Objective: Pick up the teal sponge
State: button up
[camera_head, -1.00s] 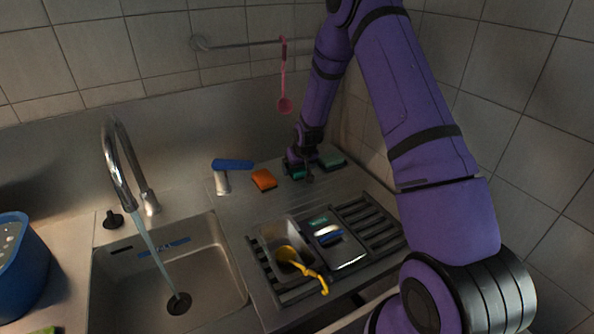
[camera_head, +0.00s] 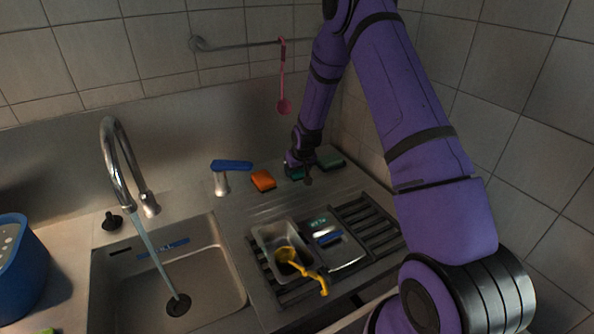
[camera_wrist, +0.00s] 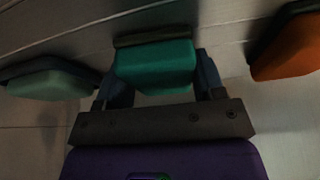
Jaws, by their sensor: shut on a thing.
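The teal sponge (camera_wrist: 155,66) has a dark scouring side and sits between my gripper's two fingers in the wrist view. My gripper (camera_wrist: 158,88) is shut on it, one finger at each side. In the head view the teal sponge (camera_head: 294,173) is partly hidden by my gripper (camera_head: 302,172), at the back of the counter. From these views I cannot tell whether the sponge touches the counter.
An orange sponge (camera_head: 263,181) lies left of my gripper, and a pale green sponge (camera_head: 331,161) lies to its right. A drying rack (camera_head: 372,222) with metal containers is in front. A pink ladle (camera_head: 284,100) hangs behind.

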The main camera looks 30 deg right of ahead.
jog(key=shift+r, duration=0.6)
notch_tip(320, 180, up, 2)
jog(key=shift+r, duration=0.1)
jog(key=s+a, duration=0.2)
jog(key=s, duration=0.2)
jog(key=s+a+r, duration=0.1)
jog(key=s+a, duration=0.2)
jog(key=s, duration=0.2)
jog(key=s+a, duration=0.3)
jog(key=s, duration=0.1)
jog(key=shift+s+a+r, duration=0.1)
jog(key=shift+s+r, duration=0.15)
jog(key=shift+s, duration=0.1)
